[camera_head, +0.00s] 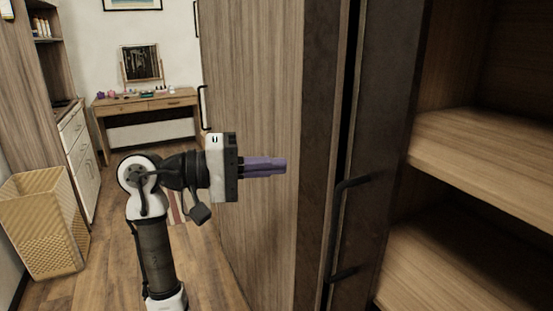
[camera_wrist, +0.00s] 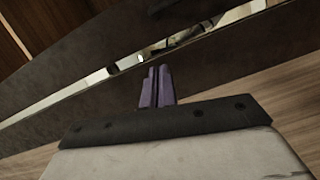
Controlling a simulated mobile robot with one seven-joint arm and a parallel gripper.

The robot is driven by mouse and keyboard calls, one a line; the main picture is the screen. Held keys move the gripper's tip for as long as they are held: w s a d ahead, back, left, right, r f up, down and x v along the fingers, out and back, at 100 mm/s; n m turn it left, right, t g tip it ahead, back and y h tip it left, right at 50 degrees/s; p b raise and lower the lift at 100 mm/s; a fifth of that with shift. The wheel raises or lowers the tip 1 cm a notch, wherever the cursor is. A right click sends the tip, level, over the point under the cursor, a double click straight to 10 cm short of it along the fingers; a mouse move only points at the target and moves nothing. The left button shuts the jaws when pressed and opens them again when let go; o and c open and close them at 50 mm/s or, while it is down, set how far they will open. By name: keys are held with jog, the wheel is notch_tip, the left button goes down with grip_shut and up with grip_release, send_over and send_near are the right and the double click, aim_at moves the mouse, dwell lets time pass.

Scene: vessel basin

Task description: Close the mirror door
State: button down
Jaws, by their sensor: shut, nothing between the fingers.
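The dark-framed door (camera_head: 388,150), which I take to be the mirror door, stands open and is seen at a steep angle beside the open shelves. Its black bar handle (camera_head: 343,230) faces me. No mirror face shows clearly in the head view; in the wrist view a narrow bright strip (camera_wrist: 70,95) lies between dark bands and may be mirror or a gap. My gripper (camera_head: 284,165) points right, its purple fingers shut and empty, in front of the wood panel and left of the dark frame. The fingers (camera_wrist: 158,70) also show in the wrist view. I cannot tell contact.
A tall wood-grain panel (camera_head: 255,80) fills the middle, with a dark upright edge (camera_head: 322,130). Open shelves (camera_head: 490,140) are at the right. A wicker basket (camera_head: 45,225) and drawers (camera_head: 75,140) stand at the left, a desk (camera_head: 150,103) at the back. Some floor between is clear.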

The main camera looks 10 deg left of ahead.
jog(key=shift+s+d+f+p, duration=0.15)
jog(key=shift+d+p, duration=0.25)
jog(key=shift+d, duration=1.15)
jog(key=shift+w+d+f+p, duration=0.15)
jog(key=shift+d+p, duration=0.3)
jog(key=shift+d, duration=1.05)
jog(key=shift+s+d+f+p, duration=0.15)
jog(key=shift+d+f+p, duration=0.2)
jog(key=shift+d, duration=1.2)
jog(key=shift+r, duration=0.1)
